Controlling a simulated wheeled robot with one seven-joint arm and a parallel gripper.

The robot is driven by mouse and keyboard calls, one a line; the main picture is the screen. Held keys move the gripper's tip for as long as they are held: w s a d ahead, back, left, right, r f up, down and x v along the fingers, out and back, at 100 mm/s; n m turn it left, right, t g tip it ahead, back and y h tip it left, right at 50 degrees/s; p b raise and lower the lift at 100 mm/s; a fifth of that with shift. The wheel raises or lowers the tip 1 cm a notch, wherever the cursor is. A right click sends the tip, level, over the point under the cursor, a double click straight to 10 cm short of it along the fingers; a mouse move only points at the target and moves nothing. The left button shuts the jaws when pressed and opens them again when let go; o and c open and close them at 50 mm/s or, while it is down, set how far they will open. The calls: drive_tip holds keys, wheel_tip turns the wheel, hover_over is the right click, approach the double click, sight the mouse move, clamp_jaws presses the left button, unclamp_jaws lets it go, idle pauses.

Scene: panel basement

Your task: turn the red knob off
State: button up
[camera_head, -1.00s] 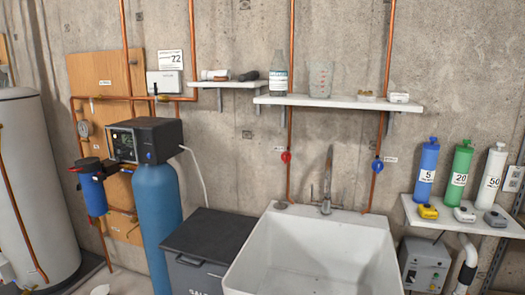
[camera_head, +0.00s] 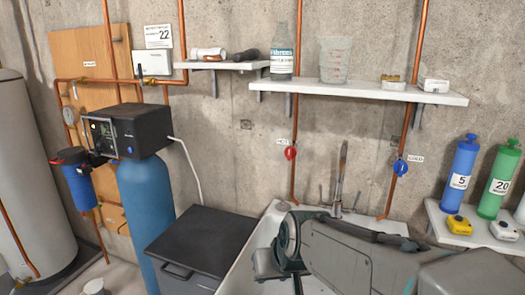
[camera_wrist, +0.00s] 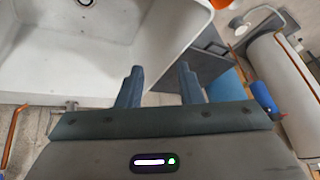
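The red knob (camera_head: 290,152) sits on a vertical copper pipe on the concrete wall, beside a small label, below the long shelf and above the sink. It is not seen in the wrist view. My gripper (camera_wrist: 159,68) shows in the wrist view with its two fingers apart and nothing between them. It points past the white sink (camera_wrist: 55,60) toward the dark box and blue tank. In the head view my arm covers much of the sink, and the fingertips are not clearly visible. The gripper is below and apart from the red knob.
A blue knob (camera_head: 400,167) is on another pipe to the right. A faucet (camera_head: 339,180) rises between the pipes. The long shelf (camera_head: 350,90) above holds a bottle and a beaker. A dark lidded box (camera_head: 200,240) and blue tank (camera_head: 147,200) stand left of the sink.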

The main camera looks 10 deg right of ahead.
drive_tip(key=w+r+m+t, duration=0.1)
drive_tip(key=w+r+t, duration=0.25)
drive_tip(key=w, duration=0.95)
drive_tip(key=m+t+h, duration=0.5)
drive_tip(key=t+h, duration=0.1)
drive_tip(key=h, duration=0.5)
approach(289, 150)
drive_tip(key=p+x, duration=0.3)
drive_tip(key=x, duration=0.5)
drive_tip(key=shift+w, duration=0.15)
clamp_jaws()
